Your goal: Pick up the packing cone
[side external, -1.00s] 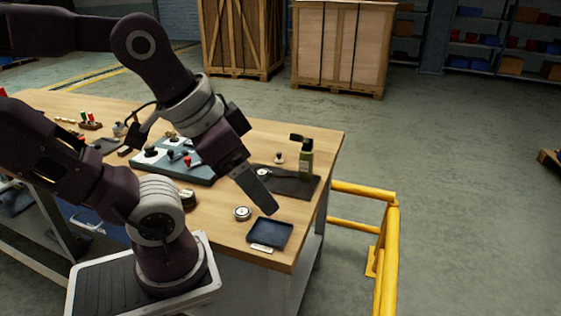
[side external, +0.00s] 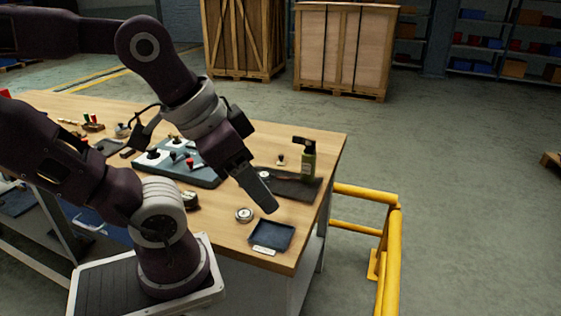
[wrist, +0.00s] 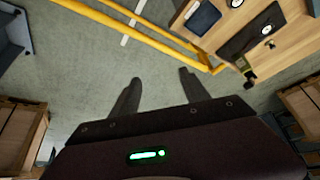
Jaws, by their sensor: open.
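My gripper (side external: 268,207) hangs above the front part of the bench, pointing down and to the right. In the wrist view my gripper (wrist: 160,76) has its two fingers apart, with only floor visible between them.
A round gauge (side external: 244,215) and a dark blue tray (side external: 271,236) lie near the front edge. A board with knobs (side external: 190,174) is left of my gripper. Yellow rails (side external: 391,245) stand beyond the bench's right end.

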